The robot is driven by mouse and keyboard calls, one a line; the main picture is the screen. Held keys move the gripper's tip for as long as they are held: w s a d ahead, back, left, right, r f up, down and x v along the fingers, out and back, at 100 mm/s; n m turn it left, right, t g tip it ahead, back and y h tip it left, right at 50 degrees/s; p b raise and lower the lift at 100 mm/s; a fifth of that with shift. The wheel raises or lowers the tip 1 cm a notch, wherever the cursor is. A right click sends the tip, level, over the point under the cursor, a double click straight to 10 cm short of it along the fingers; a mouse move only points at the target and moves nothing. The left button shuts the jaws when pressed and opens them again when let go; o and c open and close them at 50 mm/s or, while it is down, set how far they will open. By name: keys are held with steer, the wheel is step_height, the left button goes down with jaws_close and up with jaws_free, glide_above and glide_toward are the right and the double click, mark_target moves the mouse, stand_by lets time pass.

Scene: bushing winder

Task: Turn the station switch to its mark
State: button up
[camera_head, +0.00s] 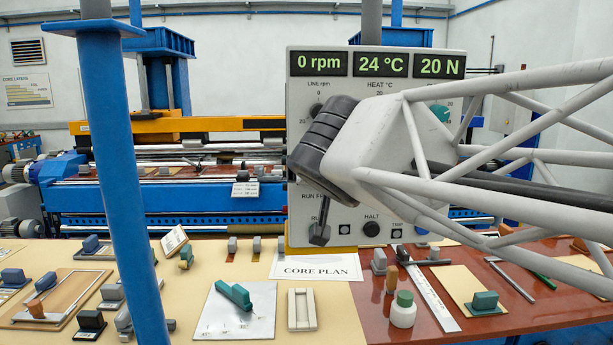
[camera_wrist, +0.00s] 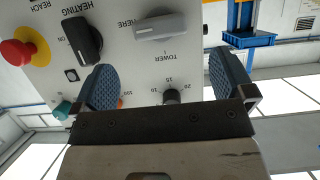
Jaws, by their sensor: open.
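In the wrist view, which shows the panel upside down, a grey switch handle (camera_wrist: 160,27) sits between the labels HERE and TOWER. It appears to be the station switch. It lies nearly level, its left end by HERE; a short tick stands between it and TOWER. My gripper (camera_wrist: 163,78) is open, its two blue ribbed pads apart with nothing between them; in the picture the handle is above the gap. In the head view the dark end of my arm (camera_head: 325,138) is in front of the control panel (camera_head: 300,92) and hides much of it, including this switch.
Close by in the wrist view are a black HEATING switch (camera_wrist: 82,40), a red stop button (camera_wrist: 17,52) and a dark dial knob (camera_wrist: 171,96). A black RUN lever (camera_head: 319,233) and HALT button (camera_head: 371,229) are low on the panel. A blue post (camera_head: 118,180) stands left.

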steer(key=shift+w, duration=0.1)
steer(key=shift+x, duration=3.75)
steer(key=shift+f, duration=0.1)
steer(key=c, duration=0.9)
